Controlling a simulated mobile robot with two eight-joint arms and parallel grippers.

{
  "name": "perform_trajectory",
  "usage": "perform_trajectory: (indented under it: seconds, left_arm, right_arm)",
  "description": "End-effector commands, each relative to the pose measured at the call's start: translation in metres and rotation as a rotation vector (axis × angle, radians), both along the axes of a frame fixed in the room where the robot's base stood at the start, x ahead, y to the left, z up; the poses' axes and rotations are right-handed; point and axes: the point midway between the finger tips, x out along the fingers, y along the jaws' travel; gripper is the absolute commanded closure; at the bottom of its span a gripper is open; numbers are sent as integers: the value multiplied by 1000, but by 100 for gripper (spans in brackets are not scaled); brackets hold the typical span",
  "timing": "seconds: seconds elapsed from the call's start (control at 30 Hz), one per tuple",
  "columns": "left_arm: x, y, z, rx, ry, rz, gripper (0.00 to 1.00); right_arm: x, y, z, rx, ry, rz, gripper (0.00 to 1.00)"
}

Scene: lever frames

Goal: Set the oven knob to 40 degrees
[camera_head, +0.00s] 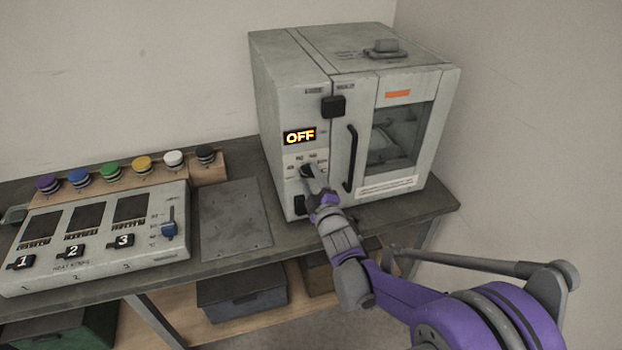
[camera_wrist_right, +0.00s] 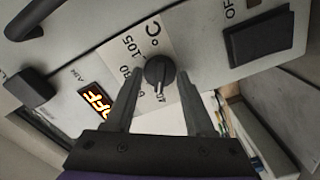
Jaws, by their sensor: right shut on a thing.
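The oven (camera_head: 285,80) is a grey box on the bench, with a windowed door. Its display (camera_head: 300,136) reads OFF and also shows, tilted, in the right wrist view (camera_wrist_right: 96,99). The round black oven knob (camera_wrist_right: 158,71) sits below the display on a pale label with numbers, among them 105 and 40. Its white pointer line points down in the wrist view, toward the 40. My right gripper (camera_wrist_right: 160,78) is shut on the knob, one finger on each side; in the head view the gripper (camera_head: 312,178) largely covers the knob. My left gripper is not in view.
A black door handle (camera_head: 351,158) stands just right of the knob. A black switch (camera_wrist_right: 258,40) is below the knob on the panel. A bare plate (camera_head: 235,220) lies between.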

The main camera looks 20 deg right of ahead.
Motion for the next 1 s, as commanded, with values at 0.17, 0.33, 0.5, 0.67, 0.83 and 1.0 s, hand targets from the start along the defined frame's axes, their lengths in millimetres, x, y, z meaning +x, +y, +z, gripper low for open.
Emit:
perform_trajectory:
  seconds: [0.17,0.33,0.5,0.67,0.83,1.0]
  left_arm:
    - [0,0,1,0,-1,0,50]
    - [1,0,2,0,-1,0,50]
    - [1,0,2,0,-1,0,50]
    - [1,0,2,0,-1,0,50]
    - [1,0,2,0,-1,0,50]
    - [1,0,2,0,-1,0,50]
  right_arm:
    - [0,0,0,-86,-3,0,100]
    - [0,0,0,-133,-5,0,100]
    - [0,0,0,-154,-5,0,100]
    - [0,0,0,-158,-5,0,100]
    - [0,0,0,-157,-5,0,100]
    - [0,0,0,-156,-5,0,22]
